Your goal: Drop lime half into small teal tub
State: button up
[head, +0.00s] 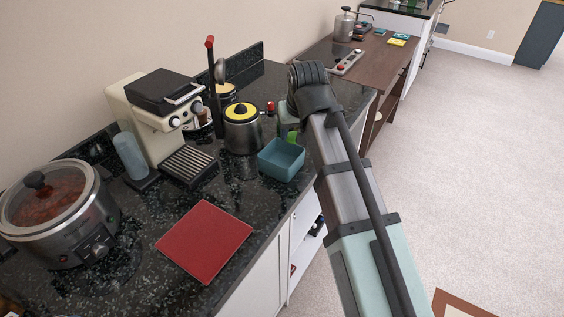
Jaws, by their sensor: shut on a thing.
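The small teal tub (281,161) is a square, open container on the dark counter, left of my arm. Its visible inside looks empty. My gripper (289,127) is just behind the tub's far right corner, mostly hidden by my wrist and arm. A bright green patch, the lime half (292,137), shows at its lower end, above and beyond the tub's back rim. My gripper is shut on it. The fingertips and most of the lime half are hidden, so its exact height over the counter cannot be told.
A steel pot with a yellow lid (241,127) stands close left of the tub. A red mat (204,240) lies in front. The counter's front edge runs close beside the tub.

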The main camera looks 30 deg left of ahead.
jog(key=shift+s+a+r, duration=0.25)
jog(key=shift+s+a, duration=0.35)
jog(key=shift+s, duration=0.1)
jog(key=shift+f, duration=2.9)
jog(key=o, duration=1.2)
jog(key=v, duration=1.3)
jog(key=shift+s+d+r, duration=0.1)
jog(key=shift+d+r, duration=0.1)
jog(key=shift+r, duration=0.15)
